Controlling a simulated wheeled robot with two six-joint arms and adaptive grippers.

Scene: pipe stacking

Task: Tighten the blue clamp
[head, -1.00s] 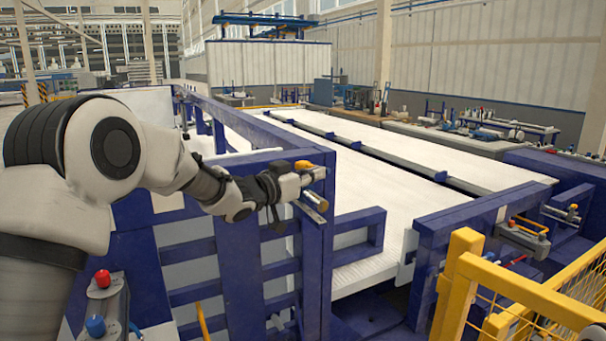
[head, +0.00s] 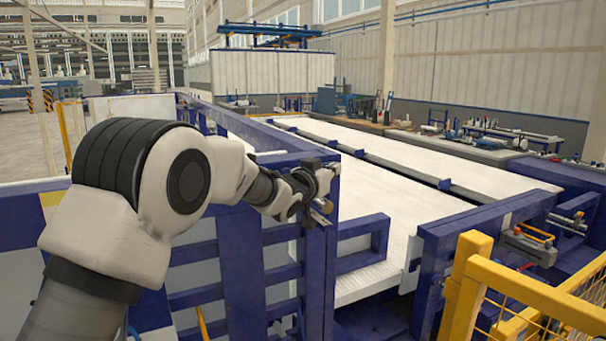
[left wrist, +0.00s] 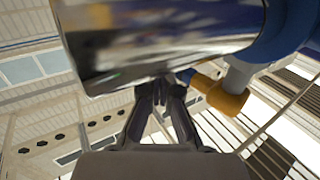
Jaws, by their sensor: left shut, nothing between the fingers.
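My left gripper (head: 322,190) is at the top corner of the blue frame post in the head view. In the left wrist view its fingers (left wrist: 161,88) are together, with nothing between them. A shiny metal cylinder (left wrist: 160,42) lies just beyond the fingertips; I cannot tell whether they touch. A blue part (left wrist: 288,35) and an orange-yellow handle-like part (left wrist: 222,96) sit to the right of the fingers. The blue part may belong to the blue clamp, but I cannot tell. My arm and gripper hide most of this spot in the head view. My right gripper is not in view.
A blue steel frame (head: 318,270) stands under the gripper. Long white beds (head: 395,225) stretch back behind it. A yellow guard rail (head: 468,268) stands at the lower right. A device with an orange bar (head: 530,232) sits on the right blue frame.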

